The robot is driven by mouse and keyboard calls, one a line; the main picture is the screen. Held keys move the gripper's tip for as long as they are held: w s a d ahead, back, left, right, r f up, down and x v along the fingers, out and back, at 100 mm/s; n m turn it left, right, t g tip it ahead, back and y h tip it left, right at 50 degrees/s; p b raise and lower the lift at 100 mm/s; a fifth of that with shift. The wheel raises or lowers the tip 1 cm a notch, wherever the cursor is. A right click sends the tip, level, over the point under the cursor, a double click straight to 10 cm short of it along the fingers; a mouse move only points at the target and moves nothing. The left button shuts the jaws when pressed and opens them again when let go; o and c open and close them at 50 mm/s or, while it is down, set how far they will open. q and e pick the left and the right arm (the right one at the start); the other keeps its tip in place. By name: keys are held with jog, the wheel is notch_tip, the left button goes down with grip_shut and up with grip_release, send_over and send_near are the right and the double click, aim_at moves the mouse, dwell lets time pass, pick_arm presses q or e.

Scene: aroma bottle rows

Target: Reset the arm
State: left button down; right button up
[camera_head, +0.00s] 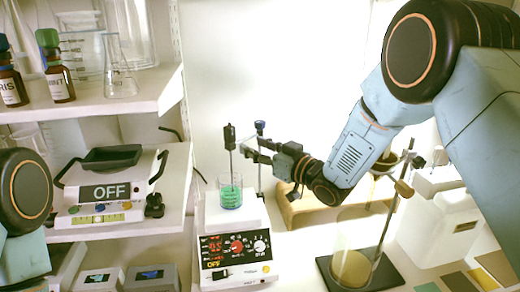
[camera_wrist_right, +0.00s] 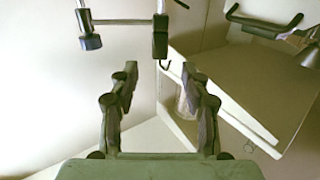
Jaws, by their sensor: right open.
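My right arm comes in from the right. Its gripper (camera_head: 252,150) is in mid-air just right of the black-topped probe and above and right of the beaker. In the right wrist view my right gripper (camera_wrist_right: 158,85) has its two fingers apart with nothing between them. The beaker with green liquid (camera_head: 230,192) stands on the white stirrer (camera_head: 236,245), whose panel reads OFF. The black-topped probe (camera_head: 229,138) hangs down into the beaker. My left arm shows only in part at the left edge; its gripper is out of the frame.
Brown bottles (camera_head: 55,68) and glassware stand on the upper left shelf (camera_head: 110,102). A scale (camera_head: 105,190) reading OFF is below. A wooden rack (camera_head: 310,208) and a glass vessel on a black stand (camera_head: 352,262) are below my right arm.

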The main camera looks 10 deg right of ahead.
jog(key=shift+s+d, duration=0.15)
jog(key=shift+s, duration=0.3)
jog(key=s+d+f+m+g+h, duration=0.3)
jog(key=s+f, duration=0.6)
jog(key=f, duration=0.4)
jog(key=s+d+f+m+g+h, duration=0.2)
jog(key=s+d+f+g+h, duration=0.15)
jog(key=s+f, duration=0.85)
jog(key=s+d+f+m+g+h, duration=0.1)
jog(key=s+d+f+g, duration=0.15)
jog(key=s, duration=0.65)
jog(key=s+d+f+g+h, duration=0.1)
jog(key=s+f+g, duration=0.25)
jog(key=s, duration=0.55)
jog(key=s+d+f+m+g+h, duration=0.1)
jog(key=s+f+g, duration=0.25)
jog(key=s, duration=0.65)
notch_tip(320, 180, down, 8)
jog(key=t+b, duration=0.1)
jog(key=b, duration=0.7)
jog(key=shift+w+f+b, duration=0.25)
jog(key=shift+w+b, duration=0.05)
jog(key=shift+w, duration=0.1)
jog(key=shift+h, duration=0.25)
